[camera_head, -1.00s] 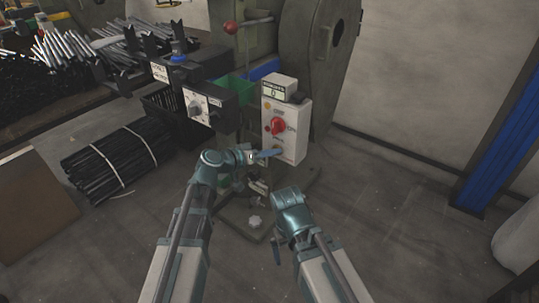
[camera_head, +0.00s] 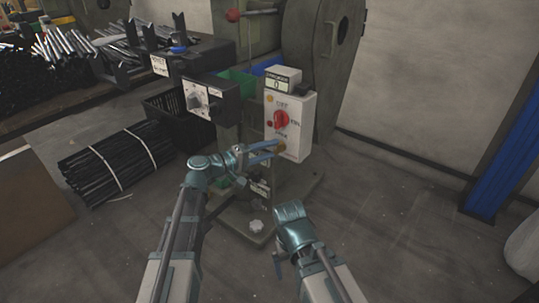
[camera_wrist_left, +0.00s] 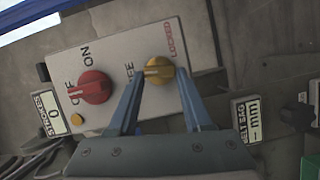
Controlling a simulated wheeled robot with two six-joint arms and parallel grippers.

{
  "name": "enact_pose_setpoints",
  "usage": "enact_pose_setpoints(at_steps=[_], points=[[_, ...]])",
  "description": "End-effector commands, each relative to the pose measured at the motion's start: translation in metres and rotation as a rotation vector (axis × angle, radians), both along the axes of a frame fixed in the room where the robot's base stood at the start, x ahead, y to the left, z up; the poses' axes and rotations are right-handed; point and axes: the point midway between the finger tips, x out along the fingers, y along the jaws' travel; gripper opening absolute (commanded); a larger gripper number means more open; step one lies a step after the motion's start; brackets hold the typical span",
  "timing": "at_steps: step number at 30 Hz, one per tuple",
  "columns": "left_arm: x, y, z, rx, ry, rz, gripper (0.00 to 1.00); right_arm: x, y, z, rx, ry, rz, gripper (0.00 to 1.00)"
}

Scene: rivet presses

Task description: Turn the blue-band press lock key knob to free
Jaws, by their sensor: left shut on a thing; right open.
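The white control box (camera_head: 290,103) on the press carries a yellow lock key knob (camera_head: 280,147) near its bottom. In the left wrist view the yellow knob (camera_wrist_left: 159,70) sits between the fingertips of my left gripper (camera_wrist_left: 157,74). My left gripper (camera_head: 272,149) is shut on this knob. A partly hidden label, seemingly FREE, is left of the knob, and red LOCKED print is to its right. I cannot tell which one the knob points at. My right gripper (camera_head: 281,266) is open, low in front of the press base, away from the box.
A red ON/OFF knob (camera_head: 281,120) is just above, also in the left wrist view (camera_wrist_left: 93,86). A counter display (camera_head: 277,83) tops the box. A black dial box (camera_head: 206,98) is to the left. Bundled black rods (camera_head: 110,162) lie on the floor.

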Motion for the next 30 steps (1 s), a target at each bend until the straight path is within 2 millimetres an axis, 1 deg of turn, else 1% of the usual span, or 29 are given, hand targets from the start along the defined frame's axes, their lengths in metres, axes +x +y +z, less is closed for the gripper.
enact_pose_setpoints(at_steps=[1, 9, 28, 29, 30], points=[[-0.001, 0.000, -0.005, -0.017, 0.016, -0.001, 0.00, 0.000, 0.000, -0.006, 0.000, 0.000, -0.001, 1.00], [-0.001, 0.000, -0.004, -0.106, 0.081, -0.001, 0.00, 0.000, 0.000, -0.015, 0.000, 0.000, -0.003, 1.00], [0.000, 0.001, -0.003, -0.137, 0.104, 0.000, 0.00, 0.000, 0.000, -0.017, 0.000, 0.000, -0.002, 1.00], [0.000, 0.001, -0.003, -0.137, 0.104, 0.000, 0.54, 0.000, 0.000, -0.017, 0.000, 0.000, -0.002, 1.00], [0.000, 0.001, -0.003, -0.137, 0.104, 0.000, 0.61, 0.000, 0.000, -0.017, 0.000, 0.000, -0.002, 1.00]])
